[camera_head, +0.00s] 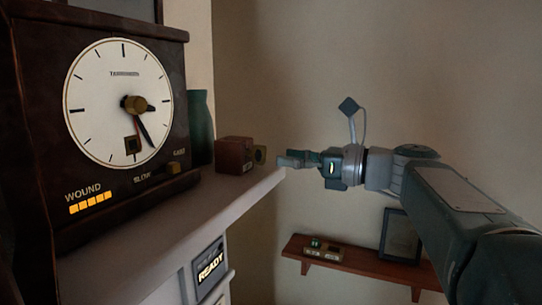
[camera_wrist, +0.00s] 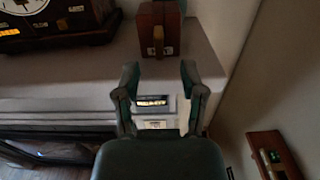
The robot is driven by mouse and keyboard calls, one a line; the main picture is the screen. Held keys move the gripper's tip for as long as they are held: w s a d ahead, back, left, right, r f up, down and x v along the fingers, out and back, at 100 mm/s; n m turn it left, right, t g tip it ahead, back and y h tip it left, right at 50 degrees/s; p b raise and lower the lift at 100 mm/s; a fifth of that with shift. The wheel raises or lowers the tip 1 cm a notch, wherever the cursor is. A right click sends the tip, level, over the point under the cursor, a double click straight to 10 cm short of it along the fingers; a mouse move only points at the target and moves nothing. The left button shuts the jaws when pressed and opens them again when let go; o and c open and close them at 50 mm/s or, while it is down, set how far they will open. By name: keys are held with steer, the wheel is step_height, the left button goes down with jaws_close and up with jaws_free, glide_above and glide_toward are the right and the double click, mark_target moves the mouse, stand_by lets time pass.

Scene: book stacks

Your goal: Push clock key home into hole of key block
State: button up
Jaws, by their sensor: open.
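The key block (camera_head: 234,156), a small reddish-brown box, stands on the mantel shelf to the right of the clock. The clock key (camera_head: 260,155) shows as a brass piece at the block's right side, facing my gripper. In the wrist view the block (camera_wrist: 168,30) is at the top centre, and the key (camera_wrist: 158,42) sticks out from its near face toward me. How deep the key sits in the hole cannot be told. My gripper (camera_head: 285,160) is just right of the key, apart from it. In the wrist view its two fingers (camera_wrist: 161,78) are spread and empty, short of the key.
The large dark clock (camera_head: 105,205) stands left on the pale shelf (camera_head: 150,228). A READY panel (camera_head: 209,268) is below the shelf edge. A lower wooden shelf (camera_head: 350,265) holds a small device and a frame.

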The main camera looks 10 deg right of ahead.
steer(key=v, duration=0.7)
steer(key=shift+w, duration=0.1)
